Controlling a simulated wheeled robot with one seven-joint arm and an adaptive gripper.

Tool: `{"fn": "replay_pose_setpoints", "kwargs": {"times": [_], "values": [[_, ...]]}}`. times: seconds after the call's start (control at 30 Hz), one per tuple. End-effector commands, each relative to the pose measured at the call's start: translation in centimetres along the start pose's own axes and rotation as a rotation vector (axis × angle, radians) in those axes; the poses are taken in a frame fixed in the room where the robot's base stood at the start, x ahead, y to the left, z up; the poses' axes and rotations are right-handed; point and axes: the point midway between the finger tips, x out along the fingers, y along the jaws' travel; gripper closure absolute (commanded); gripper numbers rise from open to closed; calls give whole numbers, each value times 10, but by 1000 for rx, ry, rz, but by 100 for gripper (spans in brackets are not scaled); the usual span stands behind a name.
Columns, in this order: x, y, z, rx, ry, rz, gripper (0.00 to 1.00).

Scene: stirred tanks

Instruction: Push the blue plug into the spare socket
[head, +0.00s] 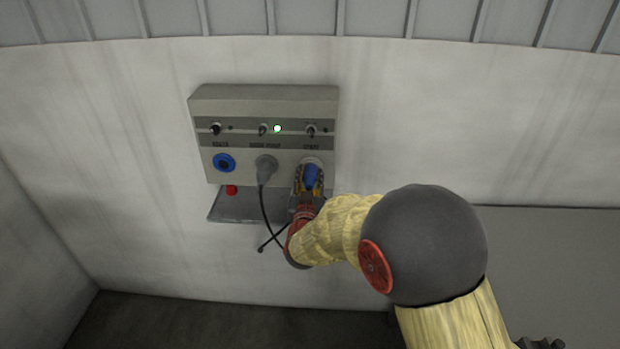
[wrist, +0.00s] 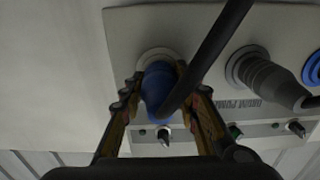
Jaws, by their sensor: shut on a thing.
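The blue plug (head: 311,176) is in front of the spare socket (head: 312,161), the right-hand one on the wall panel. My gripper (head: 309,186) is shut on the plug from below, one finger on each side. In the wrist view, which shows the panel upside down, the blue plug (wrist: 157,91) overlaps the pale ring of the spare socket (wrist: 150,56). The plug's front end is hidden, so I cannot tell how deep it sits. Its dark cable (wrist: 216,45) crosses the wrist view. My gripper's fingers (wrist: 159,86) flank the plug.
The panel (head: 264,92) carries several switches and a lit green lamp (head: 277,128). A grey plug (head: 266,169) fills the middle socket, its cable hanging down. The left socket (head: 224,162) is blue. A grey shelf (head: 235,210) with a red object (head: 231,190) is below.

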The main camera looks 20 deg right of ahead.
Motion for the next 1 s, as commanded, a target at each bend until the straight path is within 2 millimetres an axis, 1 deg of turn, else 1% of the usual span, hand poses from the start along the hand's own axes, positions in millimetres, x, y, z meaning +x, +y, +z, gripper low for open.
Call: {"fn": "replay_pose_setpoints", "kwargs": {"times": [0.1,0.13,0.4,0.5,0.8,0.87,1.0], "values": [[2,0,0,0,1,0,100],[2,0,0,0,1,0,67],[2,0,0,0,0,0,52],[2,0,0,0,0,0,48],[0,0,0,0,-1,-1,48],[-4,-1,0,0,-1,-2,48],[-22,-1,0,0,0,-2,48]]}}
